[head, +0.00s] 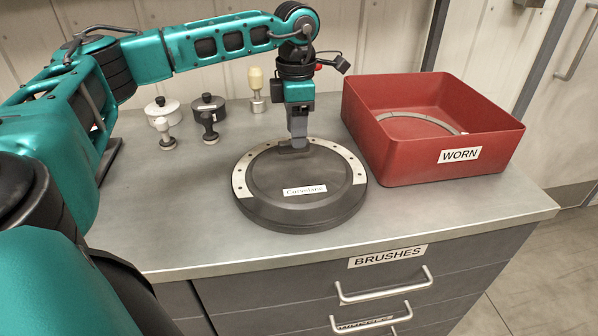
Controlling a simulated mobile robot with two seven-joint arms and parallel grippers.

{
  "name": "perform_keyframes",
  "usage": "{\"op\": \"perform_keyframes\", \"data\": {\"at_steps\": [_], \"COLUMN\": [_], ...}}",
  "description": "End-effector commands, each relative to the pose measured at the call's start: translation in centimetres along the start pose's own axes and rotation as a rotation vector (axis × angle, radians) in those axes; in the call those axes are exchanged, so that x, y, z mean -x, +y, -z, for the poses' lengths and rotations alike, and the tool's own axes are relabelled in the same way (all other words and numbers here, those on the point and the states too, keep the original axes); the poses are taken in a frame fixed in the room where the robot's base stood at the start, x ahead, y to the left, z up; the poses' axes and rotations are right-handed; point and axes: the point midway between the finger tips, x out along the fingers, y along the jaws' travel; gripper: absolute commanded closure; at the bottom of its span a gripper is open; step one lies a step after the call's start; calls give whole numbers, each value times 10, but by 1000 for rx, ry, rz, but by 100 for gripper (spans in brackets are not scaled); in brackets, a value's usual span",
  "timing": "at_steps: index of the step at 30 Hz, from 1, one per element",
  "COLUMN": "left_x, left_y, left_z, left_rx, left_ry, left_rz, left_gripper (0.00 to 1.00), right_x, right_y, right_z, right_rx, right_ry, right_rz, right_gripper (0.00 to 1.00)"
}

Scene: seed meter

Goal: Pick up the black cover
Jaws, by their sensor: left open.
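The black cover (305,172) is a round dark disc with a white label at its front, lying on the counter. A light grey curved strip with holes runs round part of its rim on the left, back and right. My left gripper (296,146) points straight down over the back part of the cover, its fingertips at or just above a small raised part there. The fingers are seen edge-on and hide part of that raised part. Whether they touch it cannot be told. My right gripper is not in view.
A red bin (430,165) labelled WORN stands to the right with a curved grey strip inside. Several small knobbed parts (208,110) stand at the back left. The grey counter (450,215) is clear in front, above drawers labelled BRUSHES.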

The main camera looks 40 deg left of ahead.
Motion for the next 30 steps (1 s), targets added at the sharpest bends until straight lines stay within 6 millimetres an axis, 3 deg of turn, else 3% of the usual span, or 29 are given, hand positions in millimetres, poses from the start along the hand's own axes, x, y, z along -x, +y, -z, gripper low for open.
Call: {"op": "perform_keyframes", "data": {"at_steps": [4,12,27,30], "left_x": [-18,-20,-20,-20], "left_y": [0,0,0,0], "left_z": [0,0,0,0], "left_rx": [1,1,1,1], "left_ry": [1,-1,-1,-1], "left_rz": [0,-1,0,-1], "left_gripper": [51,51,98,100], "right_x": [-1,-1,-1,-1], "right_y": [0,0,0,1], "right_z": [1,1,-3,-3], "right_rx": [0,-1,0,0], "right_ry": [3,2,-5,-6], "right_rz": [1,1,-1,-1], "right_gripper": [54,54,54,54]}}
